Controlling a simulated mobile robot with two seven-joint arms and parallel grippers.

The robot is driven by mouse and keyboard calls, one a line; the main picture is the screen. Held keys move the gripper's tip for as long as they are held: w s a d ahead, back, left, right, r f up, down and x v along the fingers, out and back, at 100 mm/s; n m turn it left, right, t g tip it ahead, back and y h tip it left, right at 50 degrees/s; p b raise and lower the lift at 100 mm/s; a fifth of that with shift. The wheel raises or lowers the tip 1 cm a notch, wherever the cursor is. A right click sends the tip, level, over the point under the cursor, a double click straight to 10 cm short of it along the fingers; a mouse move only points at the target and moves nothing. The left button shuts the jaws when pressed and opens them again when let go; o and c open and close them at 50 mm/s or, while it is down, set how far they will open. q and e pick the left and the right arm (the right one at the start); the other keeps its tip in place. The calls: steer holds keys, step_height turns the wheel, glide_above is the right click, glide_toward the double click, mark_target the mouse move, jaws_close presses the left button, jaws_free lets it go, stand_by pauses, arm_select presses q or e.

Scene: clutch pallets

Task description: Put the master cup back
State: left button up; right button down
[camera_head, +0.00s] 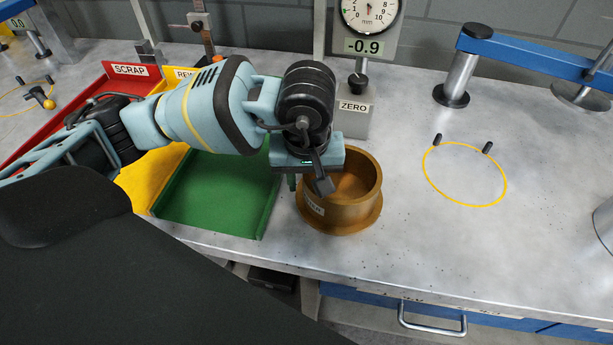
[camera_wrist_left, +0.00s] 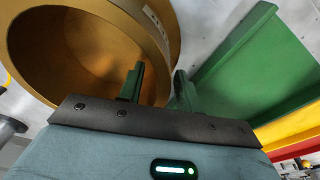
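The master cup (camera_head: 340,215) is a bronze-coloured round cup with a flanged foot and a partly hidden white label. It stands upright on the bench, right of the green tray. My left gripper (camera_head: 308,186) is over the cup's left rim, pointing down. In the left wrist view the cup (camera_wrist_left: 85,45) fills the upper left. One finger of my left gripper (camera_wrist_left: 158,80) shows against the cup's inside and the other outside its wall, with a gap between them. Contact with the wall is not clear. My right gripper is not in view.
A yellow ring outline (camera_head: 465,205) with two dark pegs lies empty on the bench at right. A dial gauge stand (camera_head: 352,115) reading -0.9 is behind the cup. The green tray (camera_head: 215,195), yellow tray (camera_head: 140,185) and red scrap tray (camera_head: 75,118) are at left. A blue-armed fixture (camera_head: 520,50) is at back right.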

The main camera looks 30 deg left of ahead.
arm_select(q)
steer(key=shift+r, duration=0.45)
steer(key=r, duration=0.7)
steer(key=s+r, duration=0.1)
steer(key=r, duration=0.3)
steer(key=shift+s+d+r+p, duration=0.1)
steer(key=shift+d+r+p, duration=0.05)
steer(key=shift+d+p, duration=0.25)
